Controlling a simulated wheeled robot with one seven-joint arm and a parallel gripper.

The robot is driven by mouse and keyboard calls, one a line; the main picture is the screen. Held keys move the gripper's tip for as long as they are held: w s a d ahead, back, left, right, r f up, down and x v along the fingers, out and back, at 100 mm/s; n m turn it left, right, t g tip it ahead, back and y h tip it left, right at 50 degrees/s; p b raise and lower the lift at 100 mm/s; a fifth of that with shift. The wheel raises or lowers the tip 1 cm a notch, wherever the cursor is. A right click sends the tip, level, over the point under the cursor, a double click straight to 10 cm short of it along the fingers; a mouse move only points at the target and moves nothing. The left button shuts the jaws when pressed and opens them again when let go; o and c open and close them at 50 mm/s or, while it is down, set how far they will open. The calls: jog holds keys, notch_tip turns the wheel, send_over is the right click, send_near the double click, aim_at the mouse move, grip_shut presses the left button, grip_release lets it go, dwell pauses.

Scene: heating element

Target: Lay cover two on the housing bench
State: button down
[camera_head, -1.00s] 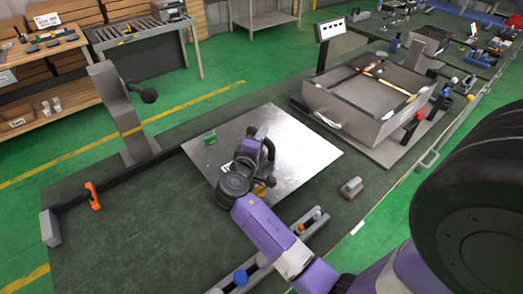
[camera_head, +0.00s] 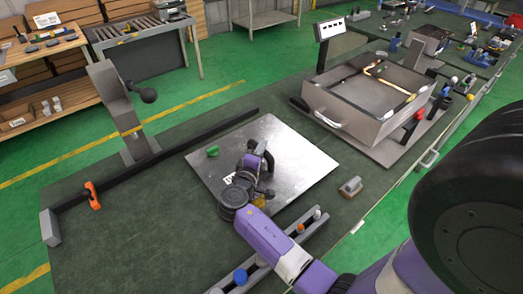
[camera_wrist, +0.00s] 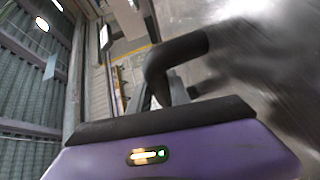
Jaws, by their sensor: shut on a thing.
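Cover two appears to be the flat, shiny metal sheet (camera_head: 305,160) in the middle of the green-topped housing bench (camera_head: 130,235).
A long black bar (camera_head: 180,140) runs behind the sheet, beside a grey post with a black knob (camera_head: 148,95). An orange clamp (camera_head: 92,196) is at the left. A metal box (camera_head: 350,105) stands at the back right. A grey block (camera_head: 350,187) and a rail (camera_head: 285,240) lie nearby.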

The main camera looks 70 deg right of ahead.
jog(key=c, duration=1.2)
grip_release()
jog(key=shift+r, duration=0.1)
jog(key=shift+a, duration=0.35)
jog(key=a, duration=0.3)
jog(key=a+r+b, duration=0.1)
jog(key=a, duration=0.3)
jog(key=a+r+b, duration=0.1)
jog(key=a, duration=0.3)
jog(key=shift+s+a, duration=0.1)
jog(key=shift+s, duration=0.1)
